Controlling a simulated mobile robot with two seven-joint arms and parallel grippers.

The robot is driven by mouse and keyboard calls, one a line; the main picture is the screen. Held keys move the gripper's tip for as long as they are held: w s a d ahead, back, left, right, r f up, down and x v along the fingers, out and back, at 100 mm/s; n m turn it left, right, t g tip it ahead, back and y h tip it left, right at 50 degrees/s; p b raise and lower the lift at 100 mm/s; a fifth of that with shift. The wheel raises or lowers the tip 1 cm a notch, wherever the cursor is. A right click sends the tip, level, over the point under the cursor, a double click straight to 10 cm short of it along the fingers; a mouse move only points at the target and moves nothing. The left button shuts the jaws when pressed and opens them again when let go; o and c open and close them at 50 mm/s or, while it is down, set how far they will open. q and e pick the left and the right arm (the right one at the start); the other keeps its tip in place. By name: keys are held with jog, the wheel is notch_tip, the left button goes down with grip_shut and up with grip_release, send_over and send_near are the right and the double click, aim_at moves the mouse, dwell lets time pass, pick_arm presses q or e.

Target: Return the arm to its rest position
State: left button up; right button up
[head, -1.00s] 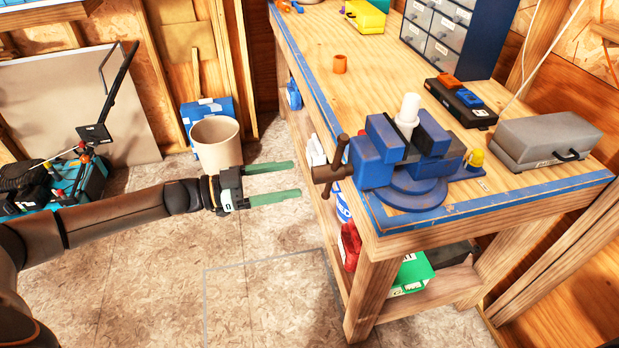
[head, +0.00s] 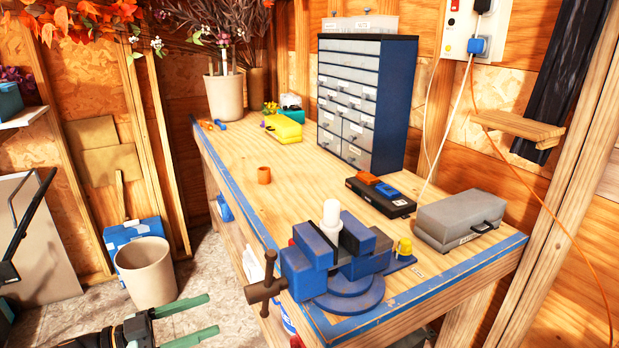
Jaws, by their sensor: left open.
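My left gripper (head: 197,319) shows at the bottom left of the head view, with its two green fingers apart and nothing between them. It is over the floor, left of the workbench (head: 235,190) and apart from it, in front of the beige bin (head: 147,272). Most of my left arm is cut off by the bottom edge. My right arm and gripper are not in view.
A blue vise (head: 307,260) holding a white cylinder (head: 331,214) stands at the bench's near corner, its handle (head: 265,290) jutting left. A grey case (head: 459,219), a black box (head: 381,198) and a drawer cabinet (head: 362,100) stand on the bench. Floor shows between bin and bench.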

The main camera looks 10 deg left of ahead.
pick_arm(q)
jog(key=s+d+f+n+t+y, duration=0.2)
jog(key=d+f+n+y, duration=0.1)
jog(key=d+f, duration=0.3)
jog(key=s+d+f+n+t+y, duration=0.1)
jog(key=s+d+f+n+y, duration=0.2)
jog(key=d+f, duration=0.35)
jog(key=s+a+f+n+g+y, duration=0.4)
jog(key=s+f+y, duration=0.2)
jog(key=s+f, duration=0.7)
jog(key=shift+s+f+y, duration=0.2)
jog(key=shift+f+y, duration=0.1)
jog(key=shift+f, duration=0.1)
